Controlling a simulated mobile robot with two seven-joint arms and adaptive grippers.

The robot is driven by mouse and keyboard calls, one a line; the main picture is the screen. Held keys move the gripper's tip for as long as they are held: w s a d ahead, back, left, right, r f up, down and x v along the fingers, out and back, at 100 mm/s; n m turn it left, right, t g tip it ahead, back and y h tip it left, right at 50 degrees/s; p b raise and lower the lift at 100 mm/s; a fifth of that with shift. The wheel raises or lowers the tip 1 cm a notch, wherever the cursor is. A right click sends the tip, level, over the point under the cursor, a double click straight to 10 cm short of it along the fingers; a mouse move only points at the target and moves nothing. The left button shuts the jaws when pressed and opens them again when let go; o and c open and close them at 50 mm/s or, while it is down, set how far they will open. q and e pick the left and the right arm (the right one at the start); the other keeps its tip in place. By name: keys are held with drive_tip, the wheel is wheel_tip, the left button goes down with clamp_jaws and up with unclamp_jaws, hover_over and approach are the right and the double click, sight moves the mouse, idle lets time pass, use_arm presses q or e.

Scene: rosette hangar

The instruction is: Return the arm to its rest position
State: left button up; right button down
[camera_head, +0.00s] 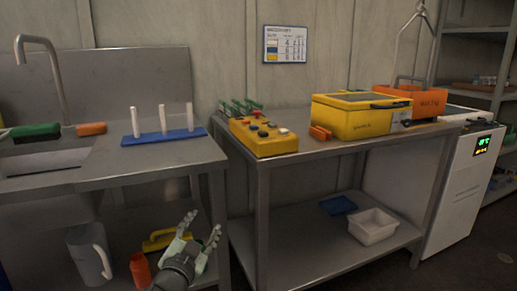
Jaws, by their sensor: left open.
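My left gripper (203,236) shows low in the view, left of the middle. Its two pale fingers are spread apart and point up and to the right. It is open and nothing shows between the fingers. Only the wrist end of the left arm shows at the bottom edge. My right gripper is not in view.
The counter holds a blue pegged base (163,136) and a tap (45,60). The table holds a yellow button box (262,138), a yellow case (350,117) and an orange case (425,100). Below are a grey jug (86,258), an orange bottle (140,270) and a white bin (372,228).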

use_arm(q)
drive_tip(key=s+a+f+n+g+y, duration=0.2)
drive_tip(key=s+a+f+g, duration=0.25)
drive_tip(key=s+f, duration=0.45)
drive_tip(key=s+a+f+n+g+y, duration=0.1)
drive_tip(key=s+a+f+n+g, duration=0.15)
drive_tip(key=s+a+f, duration=0.6)
drive_tip(key=s+f+n+g, duration=0.1)
drive_tip(key=s+f+g, duration=0.2)
drive_tip(key=s+f, duration=0.3)
drive_tip(key=s+f+n+g+p, duration=0.1)
drive_tip(key=s+f+g, duration=0.3)
drive_tip(key=s, duration=0.7)
wheel_tip(320, 180, down, 3)
drive_tip(key=shift+s+r+y, duration=0.15)
drive_tip(key=shift+s+y, duration=0.15)
drive_tip(key=shift+s, duration=0.05)
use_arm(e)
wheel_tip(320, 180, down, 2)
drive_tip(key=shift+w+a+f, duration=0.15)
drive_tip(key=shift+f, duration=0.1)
